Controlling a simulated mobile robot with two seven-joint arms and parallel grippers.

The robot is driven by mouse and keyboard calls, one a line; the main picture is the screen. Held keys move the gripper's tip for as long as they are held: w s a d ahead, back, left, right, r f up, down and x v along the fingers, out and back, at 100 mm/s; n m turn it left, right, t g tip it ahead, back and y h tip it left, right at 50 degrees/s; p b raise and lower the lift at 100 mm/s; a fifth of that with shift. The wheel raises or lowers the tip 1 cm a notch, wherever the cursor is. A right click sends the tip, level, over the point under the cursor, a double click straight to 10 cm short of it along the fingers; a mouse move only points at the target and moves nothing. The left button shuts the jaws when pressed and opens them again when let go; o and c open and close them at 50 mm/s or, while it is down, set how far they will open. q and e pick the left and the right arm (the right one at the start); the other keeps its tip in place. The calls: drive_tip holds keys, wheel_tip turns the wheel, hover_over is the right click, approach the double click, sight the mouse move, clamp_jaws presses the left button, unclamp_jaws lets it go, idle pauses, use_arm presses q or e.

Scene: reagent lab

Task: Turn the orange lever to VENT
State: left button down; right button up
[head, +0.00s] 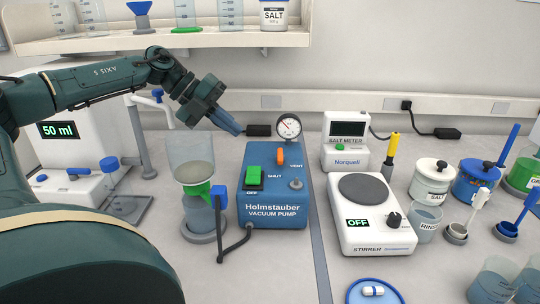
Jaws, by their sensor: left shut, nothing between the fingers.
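The orange lever (280,157) stands upright on top of the blue vacuum pump (275,212). The label SHUT is to its lower left and VENT to its right. A green switch (254,174) beside the lever is marked OFF. A round gauge (289,127) rises behind the lever. My left gripper (236,130) is shut and empty, above the pump's back left corner. Its tips are left of the lever and apart from it. My right gripper is not in view.
A filter funnel with green neck (194,178) stands left of the pump, joined by a dark hose. The stirrer (370,238) and salt meter (346,151) stand to the right. A shelf (330,36) with containers hangs above.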

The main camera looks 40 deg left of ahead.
sight(280, 159)
use_arm(q)
drive_tip(key=shift+s, duration=0.1)
drive_tip(key=p+x, duration=0.4)
drive_tip(key=x, duration=0.5)
drive_tip(key=shift+d+r, duration=0.1)
drive_tip(key=shift+w+d+f+p, duration=0.25)
drive_tip(key=shift+w+f+p, duration=0.05)
drive_tip(key=shift+w+f, duration=0.1)
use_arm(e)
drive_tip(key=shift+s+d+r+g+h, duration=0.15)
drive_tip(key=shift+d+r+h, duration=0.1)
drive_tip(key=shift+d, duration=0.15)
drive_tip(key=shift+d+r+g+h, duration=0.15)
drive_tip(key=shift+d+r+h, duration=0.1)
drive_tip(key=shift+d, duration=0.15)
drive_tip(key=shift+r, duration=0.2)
